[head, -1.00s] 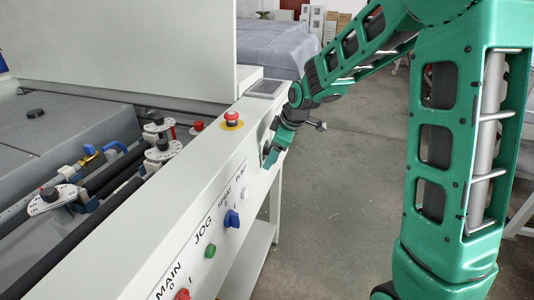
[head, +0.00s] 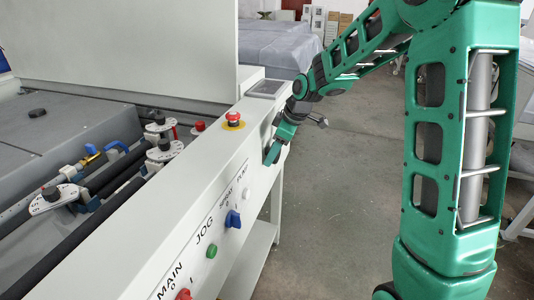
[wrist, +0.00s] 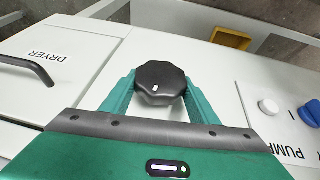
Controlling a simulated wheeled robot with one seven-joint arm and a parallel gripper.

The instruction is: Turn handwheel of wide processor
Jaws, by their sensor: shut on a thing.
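The handwheel (wrist: 160,82) is a dark grey, lobed knob with a small white mark, on the white front panel of the processor (head: 190,215). In the wrist view it sits between the green fingers of my gripper (wrist: 160,98), which is shut on it. The white mark lies near the knob's middle. In the head view my gripper (head: 271,154) is against the front panel near its far end, and the handwheel is hidden there.
A red emergency button (head: 233,118) stands on the ledge above. A blue switch (head: 233,218), a green button (head: 211,250) and a white button (wrist: 268,107) are on the panel. A dark handle (wrist: 28,68) is beside the DRYER label (wrist: 50,54). Open floor (head: 330,220) lies right.

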